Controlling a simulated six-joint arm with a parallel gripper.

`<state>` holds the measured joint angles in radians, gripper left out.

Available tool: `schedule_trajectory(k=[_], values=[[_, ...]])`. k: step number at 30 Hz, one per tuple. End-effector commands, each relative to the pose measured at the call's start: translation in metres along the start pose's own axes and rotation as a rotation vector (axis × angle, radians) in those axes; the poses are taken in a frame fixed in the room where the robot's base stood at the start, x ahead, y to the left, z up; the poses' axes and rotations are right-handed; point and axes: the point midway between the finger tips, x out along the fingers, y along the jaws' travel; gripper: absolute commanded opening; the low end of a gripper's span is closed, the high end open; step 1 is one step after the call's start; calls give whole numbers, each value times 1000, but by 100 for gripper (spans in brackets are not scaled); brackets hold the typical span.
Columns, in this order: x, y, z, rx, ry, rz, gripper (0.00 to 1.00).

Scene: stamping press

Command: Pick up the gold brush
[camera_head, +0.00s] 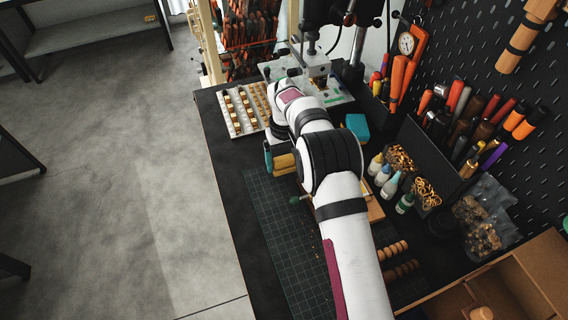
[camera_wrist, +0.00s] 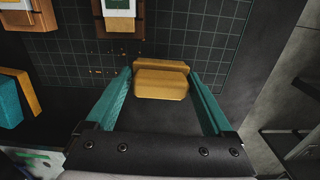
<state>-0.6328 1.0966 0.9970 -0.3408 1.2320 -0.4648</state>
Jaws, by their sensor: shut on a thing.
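The gold brush (camera_wrist: 162,84) is a small yellow-gold block with a narrower strip along its far edge in the wrist view. It sits between the two teal fingers of my gripper (camera_wrist: 160,74), which are shut on it from both sides. In the head view the brush (camera_head: 284,161) shows left of my arm, at the top edge of the green cutting mat (camera_head: 270,200). One teal finger of my gripper (camera_head: 277,158) shows there; my arm hides the rest. Whether the brush touches the surface under it, I cannot tell.
A white tray of gold pieces (camera_head: 229,122) and the press (camera_head: 317,65) stand farther back. A teal block (camera_head: 357,126), small bottles (camera_head: 390,186) and a tool rack (camera_head: 428,150) are right of my arm. The mat's left part is clear.

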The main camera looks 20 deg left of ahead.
Motion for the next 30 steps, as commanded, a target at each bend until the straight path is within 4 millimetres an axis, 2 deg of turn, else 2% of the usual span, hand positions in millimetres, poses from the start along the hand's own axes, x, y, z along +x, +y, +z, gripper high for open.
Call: schedule_trajectory(k=[4,16,21,30], values=[[-28,0,-1,0,4,0,30],[-82,74,57,3,2,0,30],[-94,90,70,1,0,-1,30],[-95,92,72,0,0,-1,30]])
